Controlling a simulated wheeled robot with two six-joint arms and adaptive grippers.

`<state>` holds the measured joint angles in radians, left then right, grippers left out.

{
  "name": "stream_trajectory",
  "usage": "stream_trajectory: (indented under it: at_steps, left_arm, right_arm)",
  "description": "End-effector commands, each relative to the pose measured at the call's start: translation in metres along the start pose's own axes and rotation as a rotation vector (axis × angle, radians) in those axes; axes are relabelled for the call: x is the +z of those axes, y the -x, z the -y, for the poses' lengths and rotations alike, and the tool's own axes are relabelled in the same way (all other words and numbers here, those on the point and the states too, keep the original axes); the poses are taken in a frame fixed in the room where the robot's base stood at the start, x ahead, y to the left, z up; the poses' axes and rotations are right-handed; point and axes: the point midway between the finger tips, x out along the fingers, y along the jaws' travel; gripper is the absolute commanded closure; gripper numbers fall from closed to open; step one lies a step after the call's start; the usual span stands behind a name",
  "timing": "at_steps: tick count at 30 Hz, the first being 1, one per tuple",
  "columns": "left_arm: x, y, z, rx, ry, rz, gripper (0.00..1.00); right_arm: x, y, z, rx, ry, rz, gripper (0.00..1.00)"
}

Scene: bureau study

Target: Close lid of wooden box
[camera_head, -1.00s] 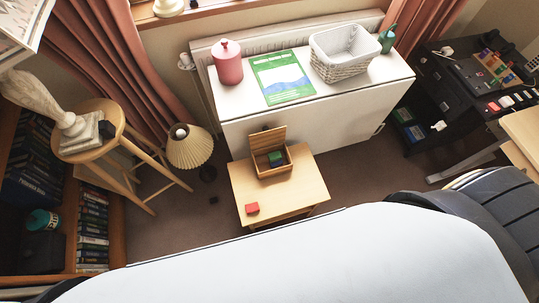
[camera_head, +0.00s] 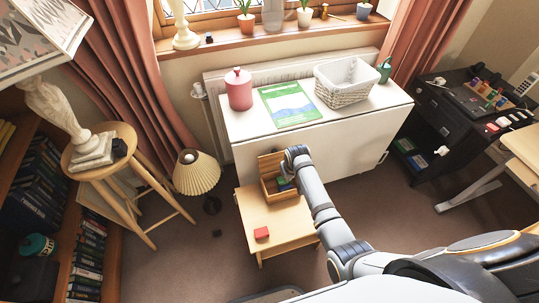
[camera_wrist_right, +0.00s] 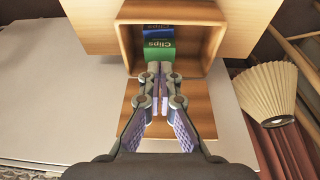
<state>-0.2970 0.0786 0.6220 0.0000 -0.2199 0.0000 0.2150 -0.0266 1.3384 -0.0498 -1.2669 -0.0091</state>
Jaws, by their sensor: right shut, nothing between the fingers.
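The wooden box (camera_head: 266,190) sits on the small wooden table (camera_head: 256,216), with its lid (camera_head: 268,166) raised on the side toward the white cabinet. In the right wrist view I look down into the box (camera_wrist_right: 213,45), and the lid (camera_wrist_right: 205,112) lies behind my fingers. A green and blue "Clips" packet (camera_wrist_right: 158,44) is inside the box. My right gripper (camera_head: 290,160) is over the box beside the lid and hides part of both. Its fingers (camera_wrist_right: 160,74) are shut with nothing between them. I cannot tell whether it touches the lid. My left gripper is out of view.
A red block (camera_head: 262,233) lies on the table's front part. Behind stands the white cabinet (camera_head: 340,145) with a pink canister (camera_head: 238,92), a green book (camera_head: 290,105) and a white basket (camera_head: 343,92). A pleated lamp (camera_head: 196,174) and a stool (camera_head: 105,165) stand at left.

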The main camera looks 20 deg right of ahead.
Motion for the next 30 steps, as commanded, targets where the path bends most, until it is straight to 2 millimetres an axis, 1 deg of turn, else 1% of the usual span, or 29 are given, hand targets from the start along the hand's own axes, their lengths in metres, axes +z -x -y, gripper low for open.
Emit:
stream_trajectory:
  at_steps: [1,2,3,4,6,7,9,11,14,17,25,30]
  left_arm:
    - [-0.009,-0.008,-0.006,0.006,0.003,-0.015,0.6]
    - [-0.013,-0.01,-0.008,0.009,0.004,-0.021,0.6]
    - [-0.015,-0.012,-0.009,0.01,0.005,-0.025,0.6]
    - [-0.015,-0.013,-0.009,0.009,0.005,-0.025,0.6]
    - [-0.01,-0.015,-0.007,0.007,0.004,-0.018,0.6]
    - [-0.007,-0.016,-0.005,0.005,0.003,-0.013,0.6]
    - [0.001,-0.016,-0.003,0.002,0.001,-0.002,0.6]
    - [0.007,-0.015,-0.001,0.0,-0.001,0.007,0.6]
    - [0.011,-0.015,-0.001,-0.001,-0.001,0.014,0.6]
    - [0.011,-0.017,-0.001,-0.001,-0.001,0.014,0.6]
    - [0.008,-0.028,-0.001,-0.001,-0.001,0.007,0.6]
    - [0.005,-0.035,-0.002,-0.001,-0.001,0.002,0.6]
  right_arm:
    - [-0.038,0.021,0.007,-0.009,0.001,-0.026,1.0]
    - [-0.056,0.035,0.012,-0.014,0.002,-0.032,1.0]
    - [-0.077,0.054,0.016,-0.019,0.003,-0.039,1.0]
    - [-0.09,0.067,0.019,-0.022,0.005,-0.044,1.0]
    - [-0.111,0.09,0.024,-0.028,0.008,-0.05,1.0]
    - [-0.116,0.097,0.025,-0.03,0.009,-0.05,1.0]
    - [-0.123,0.106,0.027,-0.031,0.01,-0.051,1.0]
    - [-0.125,0.11,0.027,-0.031,0.011,-0.05,1.0]
    - [-0.125,0.107,0.027,-0.031,0.011,-0.05,1.0]
    - [-0.125,0.097,0.027,-0.031,0.011,-0.049,1.0]
    - [-0.127,0.044,0.029,-0.03,0.01,-0.048,1.0]
    - [-0.128,0.019,0.029,-0.03,0.01,-0.049,1.0]
